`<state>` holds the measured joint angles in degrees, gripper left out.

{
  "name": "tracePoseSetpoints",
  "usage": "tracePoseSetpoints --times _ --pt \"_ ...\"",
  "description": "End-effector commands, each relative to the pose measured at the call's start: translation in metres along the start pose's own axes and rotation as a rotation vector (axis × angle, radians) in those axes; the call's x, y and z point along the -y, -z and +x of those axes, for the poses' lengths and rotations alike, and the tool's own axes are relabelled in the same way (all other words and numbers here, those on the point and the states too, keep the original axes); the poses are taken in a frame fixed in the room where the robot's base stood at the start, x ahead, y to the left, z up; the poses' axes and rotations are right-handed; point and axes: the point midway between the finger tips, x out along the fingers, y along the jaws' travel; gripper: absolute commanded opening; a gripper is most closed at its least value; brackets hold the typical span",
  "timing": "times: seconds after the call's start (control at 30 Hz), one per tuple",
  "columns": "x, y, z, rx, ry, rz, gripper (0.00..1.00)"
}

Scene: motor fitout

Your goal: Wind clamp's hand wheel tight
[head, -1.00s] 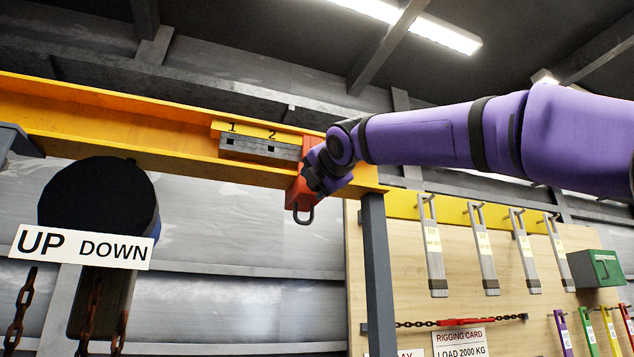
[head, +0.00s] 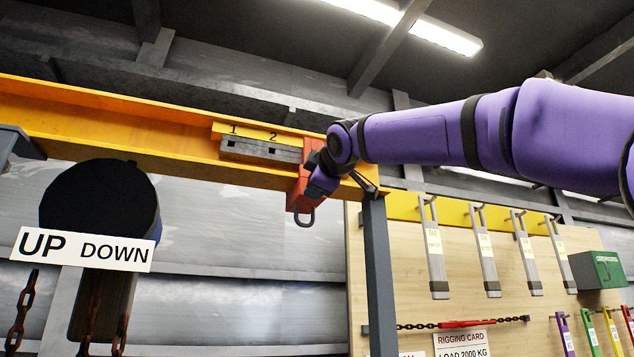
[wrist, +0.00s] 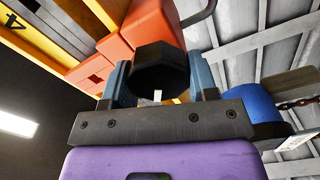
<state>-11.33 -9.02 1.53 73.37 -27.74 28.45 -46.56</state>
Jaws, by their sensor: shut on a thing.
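The red clamp (head: 299,193) hangs on the yellow beam near its right end, with a dark shackle (head: 304,217) below it. In the wrist view the clamp's body shows orange-red (wrist: 142,25). Its hand wheel (wrist: 158,62) is a dark, many-sided knob facing the wrist camera. My gripper (wrist: 162,80) has its two blue-grey fingers on opposite sides of the wheel, shut on it. In the head view my wrist covers the wheel, so the wheel and fingertips are hidden there.
The yellow beam (head: 100,125) carries a grey block under marks 1 and 2, left of the clamp. A grey post (head: 376,270) stands just right of it. A board (head: 470,275) with hanging tools is to the right. A dark hoist with an UP DOWN sign (head: 82,249) hangs left.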

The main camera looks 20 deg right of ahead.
Motion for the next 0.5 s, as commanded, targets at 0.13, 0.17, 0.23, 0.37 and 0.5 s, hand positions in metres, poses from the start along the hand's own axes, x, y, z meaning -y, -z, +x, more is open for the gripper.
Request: tracePoseSetpoints --times 0.13,0.17,0.23,0.37,0.5 --pt "0.0003 -0.0013 0.0007 0.004 0.003 0.136 0.3" --pt "0.0003 -0.0012 0.0007 0.004 0.003 0.165 0.3" --pt "0.0 -0.0014 0.0008 0.004 0.003 0.233 0.3" --pt "-0.0006 -0.0018 0.0008 0.005 0.003 0.355 0.3" --pt "-0.001 -0.002 0.0009 0.005 0.003 0.488 0.3"
